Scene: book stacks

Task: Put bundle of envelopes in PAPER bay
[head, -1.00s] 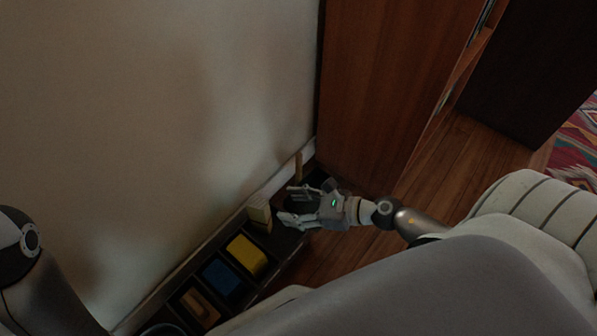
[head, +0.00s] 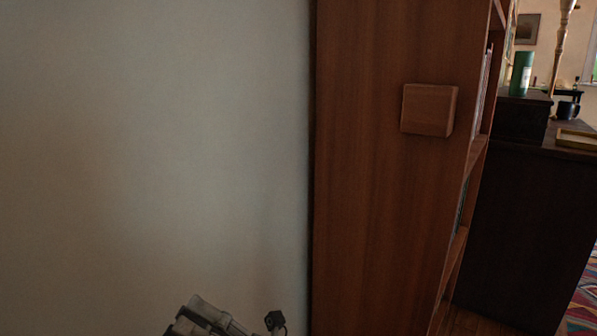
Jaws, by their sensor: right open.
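My right gripper (head: 222,318) shows at the bottom edge of the head view, cut off by the frame, in front of the pale wall. It is open, and I see nothing between its fingers in the part that shows. The bundle of envelopes and the PAPER bay are both outside this view. My left gripper is not in view.
A pale wall (head: 150,150) fills the left half. A tall brown bookcase side (head: 365,210) stands right of it, with a square wooden block (head: 429,110) on it. A dark cabinet (head: 525,230) with a green canister (head: 521,73) is at the right.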

